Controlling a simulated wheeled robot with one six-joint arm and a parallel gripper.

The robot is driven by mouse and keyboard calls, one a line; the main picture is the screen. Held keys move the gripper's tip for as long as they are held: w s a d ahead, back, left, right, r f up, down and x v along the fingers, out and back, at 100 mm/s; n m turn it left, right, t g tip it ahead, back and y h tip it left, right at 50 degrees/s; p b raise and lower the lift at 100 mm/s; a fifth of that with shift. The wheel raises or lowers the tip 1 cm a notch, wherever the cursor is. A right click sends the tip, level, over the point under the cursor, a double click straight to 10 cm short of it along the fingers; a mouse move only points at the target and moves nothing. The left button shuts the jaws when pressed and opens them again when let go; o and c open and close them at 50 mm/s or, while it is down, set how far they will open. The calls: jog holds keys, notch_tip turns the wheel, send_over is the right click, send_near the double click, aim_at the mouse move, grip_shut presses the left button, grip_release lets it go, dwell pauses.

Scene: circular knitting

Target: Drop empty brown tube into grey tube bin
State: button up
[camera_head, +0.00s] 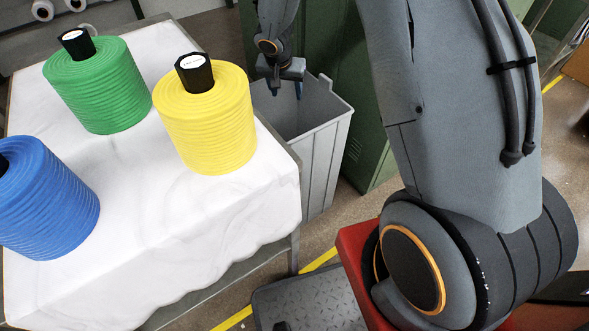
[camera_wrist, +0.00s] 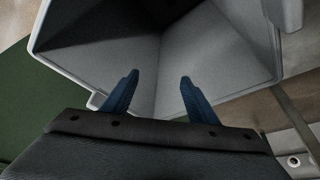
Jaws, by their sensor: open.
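The grey tube bin (camera_head: 322,155) stands on the floor beside the right end of the table. My gripper (camera_head: 286,89) is above the bin's open top, near its far left part. In the wrist view the two blue fingers of my gripper (camera_wrist: 159,77) are spread apart with nothing between them. They point into the grey tube bin (camera_wrist: 215,48), whose inner walls show, with a dark shadowed area at the left. No brown tube can be seen in either view. The lower inside of the bin is partly hidden in the head view.
A table with a white cloth (camera_head: 215,220) holds a green yarn cone (camera_head: 97,85), a yellow yarn cone (camera_head: 207,120) and a blue yarn cone (camera_head: 45,200). Green lockers (camera_head: 340,60) stand behind the bin. A yellow line (camera_head: 318,260) runs along the floor.

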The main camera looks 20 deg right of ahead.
jog(key=v, duration=0.7)
jog(key=shift+s+r, duration=0.15)
jog(key=shift+r, duration=0.2)
